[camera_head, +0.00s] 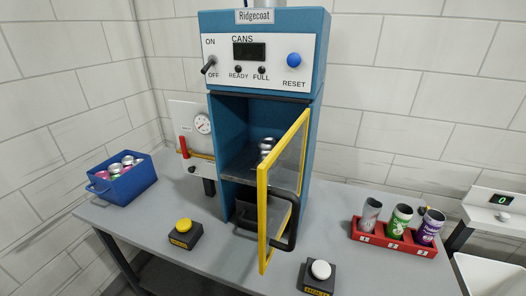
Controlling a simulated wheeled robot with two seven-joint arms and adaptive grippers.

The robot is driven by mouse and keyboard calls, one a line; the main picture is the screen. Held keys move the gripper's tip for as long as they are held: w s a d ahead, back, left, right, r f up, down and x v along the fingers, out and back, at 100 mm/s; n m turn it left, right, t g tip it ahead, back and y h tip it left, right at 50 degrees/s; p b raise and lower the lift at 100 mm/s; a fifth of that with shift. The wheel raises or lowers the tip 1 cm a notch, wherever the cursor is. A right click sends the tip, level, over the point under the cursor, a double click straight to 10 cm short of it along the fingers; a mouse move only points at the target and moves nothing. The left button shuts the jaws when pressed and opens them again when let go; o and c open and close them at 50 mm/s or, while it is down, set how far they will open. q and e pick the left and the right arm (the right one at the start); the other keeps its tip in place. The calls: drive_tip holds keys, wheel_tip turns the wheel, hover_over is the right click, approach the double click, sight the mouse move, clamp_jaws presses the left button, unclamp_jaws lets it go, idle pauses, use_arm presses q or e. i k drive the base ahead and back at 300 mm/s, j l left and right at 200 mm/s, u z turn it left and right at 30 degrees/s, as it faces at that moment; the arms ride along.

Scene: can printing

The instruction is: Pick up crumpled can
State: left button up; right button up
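A silver can with uneven dark bands (265,148), which looks crumpled, is inside the open chamber of the blue Ridgecoat machine (321,60). It sits on the chamber floor, and the door frame hides part of it. The yellow-framed door (263,215) with a clear pane and a black handle (292,222) stands swung open toward the front. Neither of my grippers is in view.
A red rack (397,246) holds a silver, a green and a purple can at the right. A blue crate (130,188) with several cans stands at the left. A yellow button (184,225) and a white button (321,269) sit at the front of the grey table (215,270).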

sight(265, 145)
drive_tip(key=i+j+z, duration=0.1)
drive_tip(key=j+z, duration=0.3)
drive_tip(key=j, duration=0.75)
drive_tip(key=j+z, duration=0.4)
drive_tip(key=j, duration=0.75)
drive_tip(key=k, duration=0.05)
